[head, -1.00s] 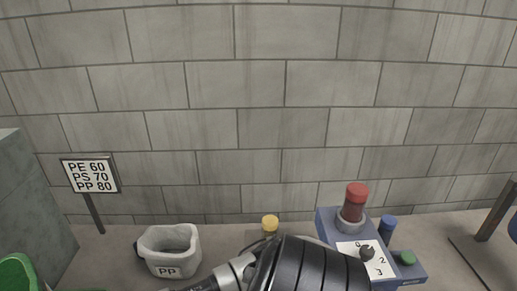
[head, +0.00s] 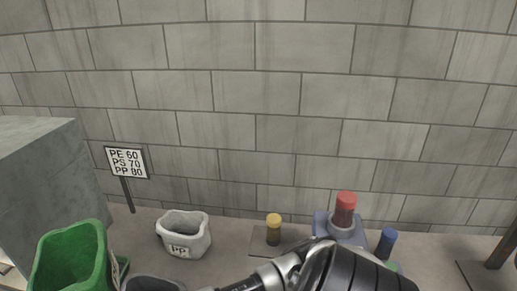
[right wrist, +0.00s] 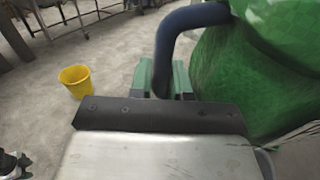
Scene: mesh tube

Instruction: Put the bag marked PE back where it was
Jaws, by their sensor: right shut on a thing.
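My right gripper (right wrist: 162,82) shows in the right wrist view with its green fingers shut on a dark blue handle (right wrist: 168,45). The handle curves up to a large green bag (right wrist: 275,75) at the right of that view. No marking on this bag is readable. In the head view a green bag (head: 70,258) stands at the lower left, its label turned away and unreadable. I cannot tell if it is the held one. A pale grey bag marked PP (head: 183,235) stands on the surface to its right. My left gripper is out of view.
A sign (head: 127,162) reads PE 60, PS 70, PP 80. A dark rim (head: 152,284) shows at the bottom edge. A yellow-topped post (head: 274,228) and a blue box with a red knob (head: 345,208) stand right. A yellow bucket (right wrist: 76,80) stands on the floor.

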